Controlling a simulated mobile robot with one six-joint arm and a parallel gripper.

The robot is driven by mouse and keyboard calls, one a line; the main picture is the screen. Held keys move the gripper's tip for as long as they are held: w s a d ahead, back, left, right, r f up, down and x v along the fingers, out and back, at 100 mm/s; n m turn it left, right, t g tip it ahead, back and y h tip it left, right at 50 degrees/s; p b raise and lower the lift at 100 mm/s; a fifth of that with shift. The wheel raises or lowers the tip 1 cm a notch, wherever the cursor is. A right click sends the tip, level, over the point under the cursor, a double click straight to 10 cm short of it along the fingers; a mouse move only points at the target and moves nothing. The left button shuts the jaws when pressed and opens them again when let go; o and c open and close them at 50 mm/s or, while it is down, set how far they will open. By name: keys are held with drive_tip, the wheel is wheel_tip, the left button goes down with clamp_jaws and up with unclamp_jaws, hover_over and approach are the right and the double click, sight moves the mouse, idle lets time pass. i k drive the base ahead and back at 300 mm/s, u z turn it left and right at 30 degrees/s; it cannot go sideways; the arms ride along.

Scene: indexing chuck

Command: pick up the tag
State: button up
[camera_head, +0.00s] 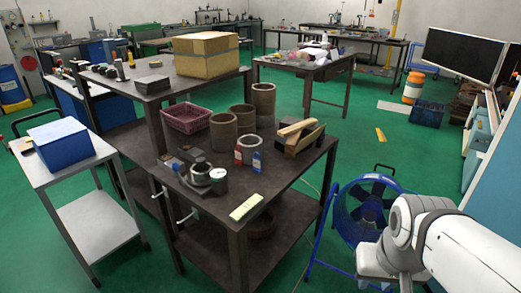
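I cannot make out anything that is surely the tag. A small pale yellow, flat rectangular piece (246,207) lies near the front corner of the dark table; I cannot tell whether it is the tag. A grey metal device with round parts, perhaps the indexing chuck (203,176), sits at the table's left front. My white arm comes in at the lower right, beyond the table's right edge. The fingers of my gripper do not show.
The dark table (285,185) also bears brown cylinders (263,103), a pink basket (187,117), wooden blocks (297,137), and small red and blue bottles (257,161). A blue fan (365,207) stands right of the table, beside my arm. A grey cart (95,208) stands at left.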

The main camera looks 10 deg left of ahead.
sight(256, 162)
drive_tip(key=u, duration=0.3)
drive_tip(key=i, duration=1)
